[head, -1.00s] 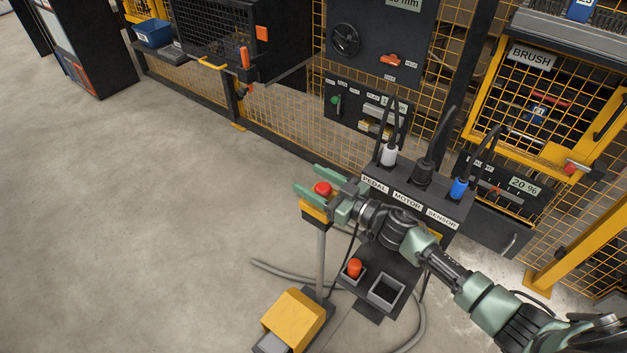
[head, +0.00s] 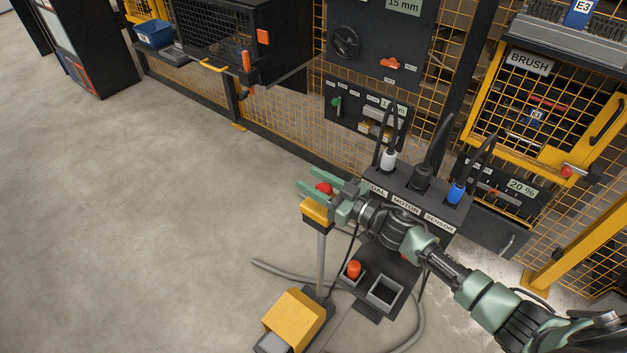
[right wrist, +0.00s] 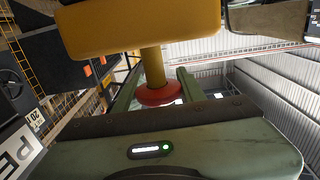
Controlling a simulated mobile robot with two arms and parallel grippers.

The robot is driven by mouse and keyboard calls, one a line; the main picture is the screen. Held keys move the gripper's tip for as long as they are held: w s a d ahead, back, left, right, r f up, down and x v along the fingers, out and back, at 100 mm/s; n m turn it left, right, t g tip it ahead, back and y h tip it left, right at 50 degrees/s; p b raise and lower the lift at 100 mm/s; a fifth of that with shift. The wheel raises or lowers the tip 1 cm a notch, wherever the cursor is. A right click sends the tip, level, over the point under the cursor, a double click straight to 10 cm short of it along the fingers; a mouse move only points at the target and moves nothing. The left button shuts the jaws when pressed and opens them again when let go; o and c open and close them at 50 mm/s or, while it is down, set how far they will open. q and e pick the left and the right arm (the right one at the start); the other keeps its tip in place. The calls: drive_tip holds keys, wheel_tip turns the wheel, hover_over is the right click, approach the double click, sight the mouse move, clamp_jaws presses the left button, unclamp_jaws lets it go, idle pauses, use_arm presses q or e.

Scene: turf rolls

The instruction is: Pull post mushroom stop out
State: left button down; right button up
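The red mushroom stop (head: 324,187) sits on a yellow box (head: 317,210) at the top of a grey post. My right gripper (head: 315,182) reaches in from the right, with its two green fingers on either side of the red head. In the right wrist view the red head (right wrist: 160,95) fills the space between the fingers, which look to touch it on both sides. A yellow stem (right wrist: 152,66) shows between the head and the yellow box (right wrist: 140,30). My left gripper is not in view.
A dark stand with pedal, motor and sensor plugs (head: 420,195) is close to my right arm. Below it are small trays, one with an orange-red knob (head: 354,269). A yellow pedal (head: 292,318) stands at the post's foot. The floor to the left is clear.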

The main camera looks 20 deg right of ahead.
drive_tip(key=o, duration=0.4)
drive_tip(key=shift+r, duration=0.35)
drive_tip(key=shift+s+d+f, duration=0.1)
drive_tip(key=shift+d+f, duration=0.05)
drive_tip(key=shift+f, duration=0.05)
drive_tip(key=b+v, duration=0.1)
drive_tip(key=v, duration=0.6)
drive_tip(key=shift+s+d+r, duration=0.1)
drive_tip(key=shift+s+d, duration=0.05)
drive_tip(key=shift+s, duration=0.1)
